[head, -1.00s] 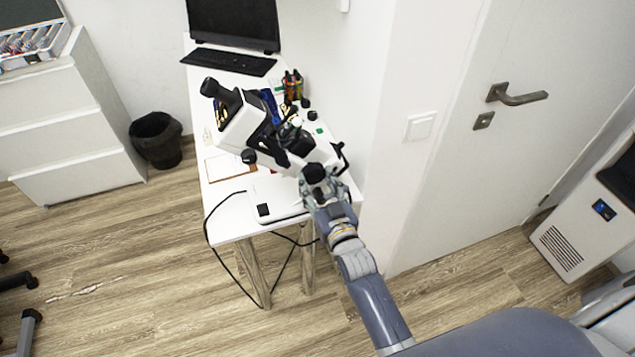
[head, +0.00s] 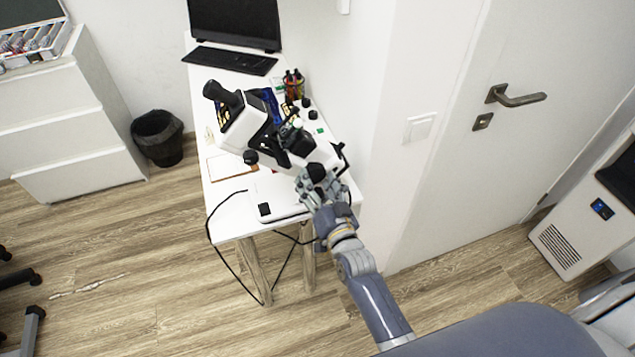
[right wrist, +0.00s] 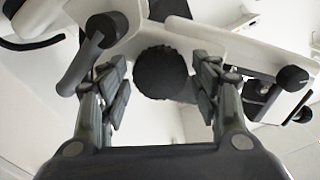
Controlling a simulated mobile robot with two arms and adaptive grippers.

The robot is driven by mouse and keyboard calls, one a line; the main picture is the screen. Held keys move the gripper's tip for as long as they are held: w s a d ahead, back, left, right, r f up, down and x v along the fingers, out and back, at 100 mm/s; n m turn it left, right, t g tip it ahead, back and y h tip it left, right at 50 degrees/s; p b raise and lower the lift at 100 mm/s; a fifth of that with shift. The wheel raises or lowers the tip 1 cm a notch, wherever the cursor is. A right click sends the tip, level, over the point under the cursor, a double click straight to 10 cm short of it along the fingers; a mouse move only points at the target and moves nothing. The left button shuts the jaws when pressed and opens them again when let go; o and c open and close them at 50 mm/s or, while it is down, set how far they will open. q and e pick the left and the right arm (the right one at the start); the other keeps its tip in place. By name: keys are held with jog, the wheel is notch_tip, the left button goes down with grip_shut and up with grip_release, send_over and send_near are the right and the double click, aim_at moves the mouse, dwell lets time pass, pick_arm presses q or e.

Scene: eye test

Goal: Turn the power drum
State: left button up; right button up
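A white and black optical instrument with an eyepiece (head: 240,125) stands on the white desk. In the right wrist view, a round black ridged knob (right wrist: 160,72), which looks like the power drum, sits between the fingertips of my right gripper (right wrist: 161,88). The fingers are open on either side of the knob, with a visible gap at each side. In the head view, my right gripper (head: 322,186) is at the near right end of the instrument and partly hides it there. My left gripper is in neither view.
The desk (head: 235,222) also holds a monitor (head: 236,22), a keyboard (head: 230,61) and a pen holder (head: 293,86). A wall is close on the desk's right. A black cable (head: 212,215) hangs over the front. A black bin (head: 158,138) stands left of the desk.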

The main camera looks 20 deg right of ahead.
dwell(0.3)
jog(key=s, duration=1.2)
jog(key=shift+d, duration=0.2)
jog(key=s+a+f+n+g+y, duration=0.15)
jog(key=s+f+g, duration=0.35)
jog(key=f, duration=1)
jog(key=s+f+n+g+h, duration=0.1)
jog(key=s+f+n+g, duration=0.45)
jog(key=f, duration=0.95)
jog(key=s+d+f+g, duration=0.2)
jog(key=s+f, duration=0.3)
jog(key=s, duration=0.4)
jog(key=s+d+f+g, duration=0.2)
jog(key=s+f, duration=0.4)
jog(key=s, duration=0.3)
jog(key=s+d+f+g+h, duration=0.1)
jog(key=s+d+f+g, duration=0.1)
jog(key=s+f, duration=0.3)
jog(key=s+d, duration=0.1)
jog(key=s, duration=0.3)
jog(key=shift+s+d+f+n, duration=0.25)
jog(key=shift+s+d+n, duration=0.05)
jog(key=shift+s, duration=0.05)
jog(key=shift+g, duration=0.25)
